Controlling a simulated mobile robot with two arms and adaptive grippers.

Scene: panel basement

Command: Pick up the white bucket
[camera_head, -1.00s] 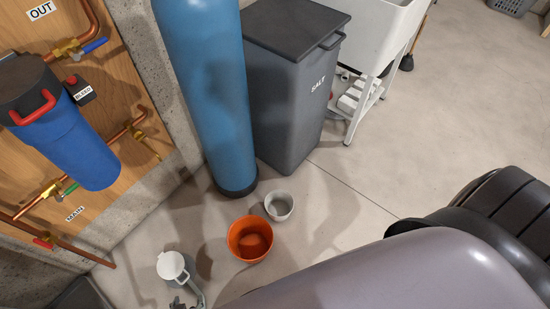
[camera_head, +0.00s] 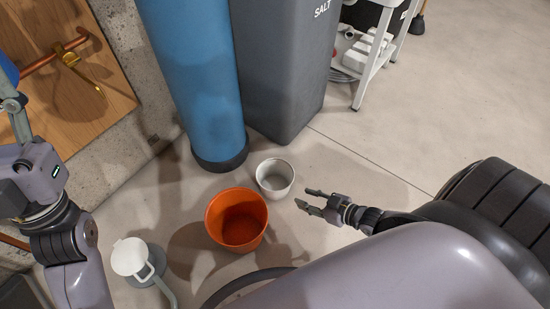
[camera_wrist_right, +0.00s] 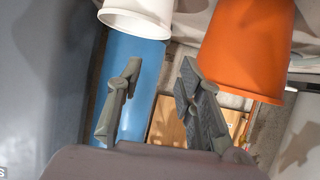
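The white bucket (camera_head: 275,178) stands upright on the concrete floor in the head view, small and empty, with part of its wall at the top of the right wrist view (camera_wrist_right: 138,14). My right gripper (camera_head: 306,200) is open and empty, a little to the right of the bucket and apart from it. Its two fingers are spread in the right wrist view (camera_wrist_right: 158,82). My left arm is at the left edge of the head view. My left gripper (camera_head: 10,100) is only partly seen near the wooden panel, and its opening cannot be judged.
An orange bucket (camera_head: 237,220) stands just left of and nearer than the white one. A blue tank (camera_head: 195,80) and a grey salt bin (camera_head: 285,70) stand behind. A white-lidded grey container (camera_head: 135,262) is at lower left. Open floor (camera_head: 440,100) lies to the right.

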